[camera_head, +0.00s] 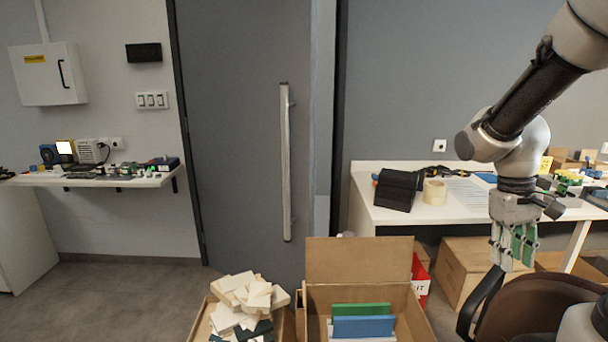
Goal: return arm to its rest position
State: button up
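My arm comes in from the upper right of the head view. My gripper (513,262) hangs pointing down in front of the white table, at the right. Green shows at its fingers; I cannot tell whether this is part of the fingers or something behind or between them. The finger gap is too small to read. No rest position is marked in view.
A dark chair (537,300) stands just below my gripper. The white table (398,216) carries a black box (396,190), a tape roll (435,192) and clutter. An open carton (358,262) holds green and blue panels. Left of it, a carton (200,322) holds pale blocks.

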jog(key=s+a+r+t+y, duration=0.1)
jog(key=s+a+r+t, duration=0.4)
jog(key=s+r, duration=0.3)
notch_tip(320, 180, up, 2)
jog(key=shift+s+a+r+m+t+y, duration=0.15)
jog(key=shift+s+a+m+t+y, duration=0.15)
jog(key=shift+s+a+m+y, duration=0.1)
jog(key=shift+s, duration=0.1)
dwell(0.5)
